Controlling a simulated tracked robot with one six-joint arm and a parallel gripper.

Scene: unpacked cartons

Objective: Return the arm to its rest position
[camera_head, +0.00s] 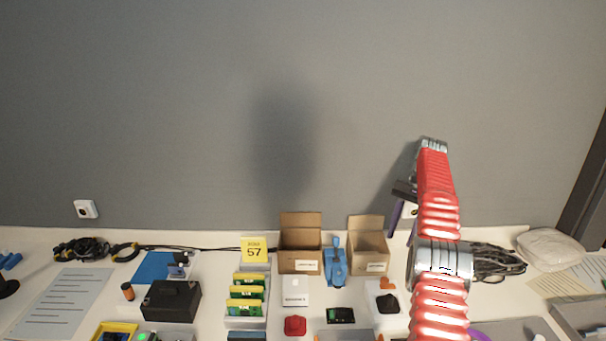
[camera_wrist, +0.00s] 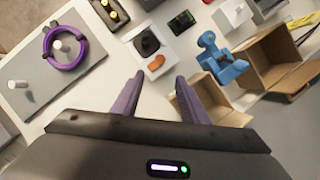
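My red arm rises on the right side of the head view. My gripper (camera_head: 394,216) shows there only in part, as a dark body with a purple finger beside the arm, against the grey wall. In the wrist view my gripper (camera_wrist: 156,86) has its two purple-grey fingers well apart, with nothing between them. Beyond the fingertips, apart from them, lies a white tray (camera_wrist: 136,34) with a black knob-like part and an orange piece (camera_wrist: 156,63).
Two open cartons (camera_head: 300,263) (camera_head: 368,262) stand at the wall with a blue device (camera_head: 335,268) between them. A black box (camera_head: 171,300), card rack (camera_head: 246,323) and cable coils (camera_head: 82,250) are left. A purple ring (camera_wrist: 48,44) surrounds a peg. Air above the table is clear.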

